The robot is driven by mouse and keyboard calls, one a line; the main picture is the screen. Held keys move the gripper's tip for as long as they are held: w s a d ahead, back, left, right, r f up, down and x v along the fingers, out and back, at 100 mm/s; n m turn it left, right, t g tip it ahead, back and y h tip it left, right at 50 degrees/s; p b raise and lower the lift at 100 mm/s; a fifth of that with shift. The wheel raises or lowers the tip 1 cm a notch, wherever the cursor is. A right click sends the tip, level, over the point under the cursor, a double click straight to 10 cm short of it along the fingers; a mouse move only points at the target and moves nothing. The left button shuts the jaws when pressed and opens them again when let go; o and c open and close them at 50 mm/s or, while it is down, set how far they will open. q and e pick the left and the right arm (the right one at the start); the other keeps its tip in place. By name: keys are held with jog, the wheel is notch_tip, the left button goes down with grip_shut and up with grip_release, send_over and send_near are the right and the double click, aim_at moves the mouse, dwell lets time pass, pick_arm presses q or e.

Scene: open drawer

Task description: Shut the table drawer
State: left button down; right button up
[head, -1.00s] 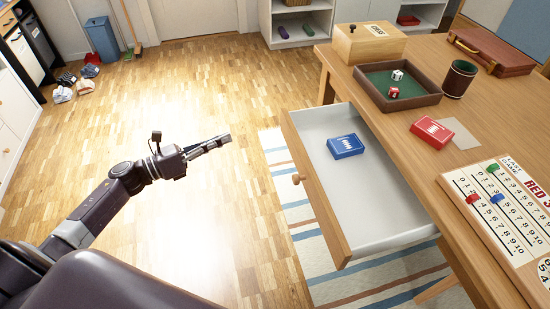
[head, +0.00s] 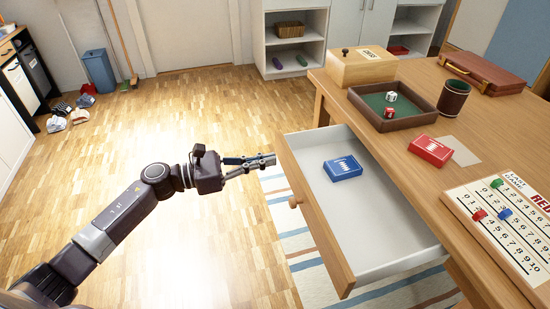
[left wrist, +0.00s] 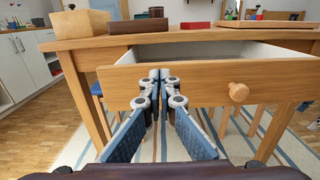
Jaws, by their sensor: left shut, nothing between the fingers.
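The table drawer (head: 315,213) stands pulled out from the wooden table (head: 330,92), with a blue card box (head: 343,168) lying inside it. Its round wooden knob (head: 295,202) is on the front panel. My left gripper (head: 270,160) is shut and empty, near the far end of the drawer front. In the left wrist view the closed fingertips (left wrist: 160,75) point at the drawer front (left wrist: 205,83), left of the knob (left wrist: 238,92). I cannot tell whether they touch it. My right gripper is not in view.
On the table are a wooden box (head: 361,68), a dice tray (head: 392,108) with dice, a dice cup (head: 453,97), a red card box (head: 430,150), a scoreboard (head: 500,240) and a brown case (head: 484,73). A striped rug (head: 290,235) lies below.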

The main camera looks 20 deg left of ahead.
aim_at(286, 157)
pick_arm(q)
jog(key=shift+x, duration=1.3)
jog(key=shift+w+d, duration=0.35)
jog(key=shift+d, duration=0.1)
jog(key=b+x, duration=0.1)
jog(key=x, duration=0.1)
jog(key=shift+w+d, duration=0.2)
jog(key=shift+d, duration=0.15)
jog(key=b+x, duration=0.1)
jog(key=x, duration=0.4)
jog(key=shift+w+d+b, duration=0.25)
jog(key=shift+b, duration=0.05)
jog(key=b+x, duration=0.1)
jog(key=x, duration=0.5)
jog(key=shift+w+d, duration=0.15)
jog(key=shift+d, duration=0.1)
jog(key=shift+w+d, duration=0.1)
jog(key=shift+d, duration=0.05)
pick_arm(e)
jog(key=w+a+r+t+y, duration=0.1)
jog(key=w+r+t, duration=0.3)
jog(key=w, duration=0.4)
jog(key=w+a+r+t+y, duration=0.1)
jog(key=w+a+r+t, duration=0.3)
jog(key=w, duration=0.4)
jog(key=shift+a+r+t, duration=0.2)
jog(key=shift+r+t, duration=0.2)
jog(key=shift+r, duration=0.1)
